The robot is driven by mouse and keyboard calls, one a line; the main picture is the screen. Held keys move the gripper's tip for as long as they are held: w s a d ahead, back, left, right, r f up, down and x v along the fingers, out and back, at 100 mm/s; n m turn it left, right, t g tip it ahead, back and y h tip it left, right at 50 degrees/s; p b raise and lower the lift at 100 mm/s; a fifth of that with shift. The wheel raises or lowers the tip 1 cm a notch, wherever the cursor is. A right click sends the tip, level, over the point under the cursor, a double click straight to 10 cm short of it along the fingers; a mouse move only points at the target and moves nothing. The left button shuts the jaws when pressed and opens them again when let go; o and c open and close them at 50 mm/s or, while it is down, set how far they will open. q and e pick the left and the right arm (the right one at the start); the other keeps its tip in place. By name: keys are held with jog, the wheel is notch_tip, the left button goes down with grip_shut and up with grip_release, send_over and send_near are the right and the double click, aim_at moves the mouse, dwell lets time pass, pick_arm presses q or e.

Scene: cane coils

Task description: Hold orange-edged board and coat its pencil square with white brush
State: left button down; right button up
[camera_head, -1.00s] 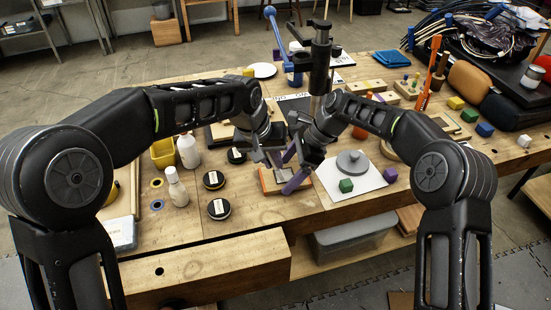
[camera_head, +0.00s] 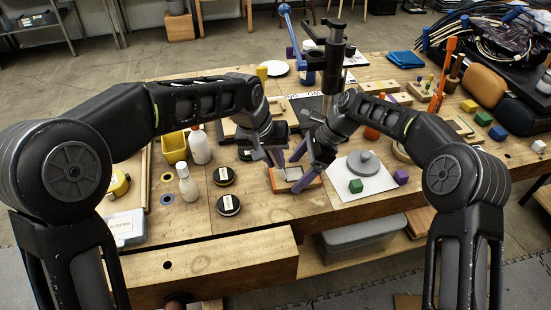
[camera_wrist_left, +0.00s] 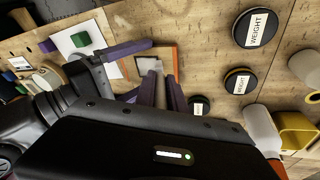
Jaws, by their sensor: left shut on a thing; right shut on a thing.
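The orange-edged board (camera_head: 282,187) lies on the bench below my two grippers; it also shows in the left wrist view (camera_wrist_left: 175,62). A grey and pale patch shows on its middle, and part of the board is hidden by purple fingers. My left gripper (camera_head: 279,157) is shut at the board's far left side, its fingers reaching down to it. My right gripper (camera_head: 303,176) is shut, with a purple finger over the board's right part. The white brush in it is mostly hidden, and its contact with the board cannot be made out.
A white sheet with a grey stepped disc (camera_head: 361,162) and a green cube (camera_head: 355,185) is close on the right. Black weights (camera_head: 228,205) and white bottles (camera_head: 187,184) stand on the left. A black post (camera_head: 334,60) rises behind the grippers.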

pick_arm(q)
jog(key=shift+r, duration=3.4)
jog(key=shift+w+a+f, duration=0.1)
jog(key=shift+w+f, duration=0.35)
jog(key=shift+f, duration=0.2)
jog(key=shift+w+a+f, duration=0.1)
jog(key=shift+w+f, duration=0.3)
jog(key=shift+f, duration=0.2)
jog(key=shift+f, duration=1.8)
jog(key=shift+f, duration=0.5)
